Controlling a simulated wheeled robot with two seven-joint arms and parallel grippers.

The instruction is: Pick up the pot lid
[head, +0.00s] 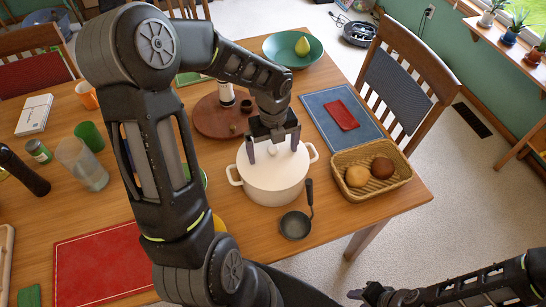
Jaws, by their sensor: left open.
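The pot lid (271,166) is white and sits on a white pot (270,190) with two side handles, on the wooden table. My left gripper (273,148) is directly over the lid, pointing down. Its two fingers are spread, one on each side of the lid's middle, where a small knob seems to show. I cannot tell whether the fingertips touch the lid. Part of my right gripper (368,294) shows low at the lower right, away from the table; its jaws are too unclear to read.
A round brown board (205,118) with small items is behind left, a teal bowl (281,50) with a pear at the back. A blue mat (335,108) holds a red cloth.

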